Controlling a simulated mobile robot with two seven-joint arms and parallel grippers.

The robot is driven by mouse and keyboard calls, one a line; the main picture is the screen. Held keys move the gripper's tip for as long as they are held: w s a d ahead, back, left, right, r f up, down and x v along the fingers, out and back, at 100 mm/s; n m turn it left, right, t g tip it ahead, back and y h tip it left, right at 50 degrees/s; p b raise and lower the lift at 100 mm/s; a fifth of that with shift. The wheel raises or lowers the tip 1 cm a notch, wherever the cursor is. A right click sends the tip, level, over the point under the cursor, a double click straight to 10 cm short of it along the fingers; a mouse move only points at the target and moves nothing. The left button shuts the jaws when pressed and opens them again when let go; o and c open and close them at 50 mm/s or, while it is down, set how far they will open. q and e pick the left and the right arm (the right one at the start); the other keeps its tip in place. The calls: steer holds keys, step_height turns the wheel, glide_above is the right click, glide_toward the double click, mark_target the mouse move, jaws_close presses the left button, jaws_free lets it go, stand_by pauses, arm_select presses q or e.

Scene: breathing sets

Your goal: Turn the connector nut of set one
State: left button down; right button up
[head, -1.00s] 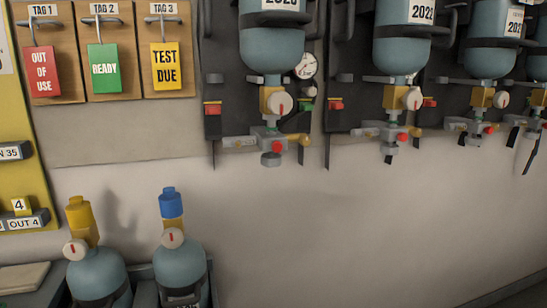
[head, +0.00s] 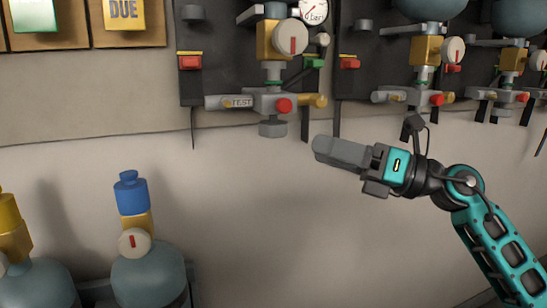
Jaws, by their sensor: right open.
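The leftmost breathing set hangs on the dark wall panel, with a brass valve block (head: 267,40) and a white knob with a red mark (head: 290,37). A grey nut-like end piece (head: 272,128) hangs beneath the manifold. I cannot tell which part is the connector nut. My right gripper (head: 320,146) is open and empty, to the right of and slightly below the end piece, apart from it. My left gripper is not in view.
A pressure gauge (head: 314,10) sits beside the valve. A yellow-brown side outlet (head: 314,100) and a dark hanging strap (head: 305,122) lie between my gripper and the manifold. More sets (head: 428,50) hang to the right. A blue-capped cylinder (head: 132,193) stands lower left; the wall between is clear.

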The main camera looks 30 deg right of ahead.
mark_target(287, 130)
steer(key=w+a+r+n+h, duration=0.1)
steer(key=w, duration=0.1)
steer(key=w+a+r+n, duration=0.1)
steer(key=w+n, duration=0.1)
steer(key=w+a+r+n+g+h, duration=0.1)
steer(key=w, duration=0.1)
steer(key=shift+w+a+h+p, duration=0.2)
steer(key=shift+a+h+p, duration=0.1)
steer(key=shift+p, duration=0.1)
steer(key=shift+w+a+p, duration=0.35)
steer(key=shift+w+p, duration=0.05)
steer(key=shift+w, duration=0.2)
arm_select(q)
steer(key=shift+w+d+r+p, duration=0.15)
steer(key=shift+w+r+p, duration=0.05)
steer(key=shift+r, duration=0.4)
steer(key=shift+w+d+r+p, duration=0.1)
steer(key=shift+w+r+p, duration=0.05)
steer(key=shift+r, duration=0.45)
arm_select(e)
steer(key=shift+w+a+f, duration=0.1)
steer(key=shift+w+a, duration=0.25)
steer(key=shift+w, duration=0.25)
steer(key=c, duration=1)
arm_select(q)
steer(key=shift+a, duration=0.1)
arm_select(e)
steer(key=shift+o, duration=0.2)
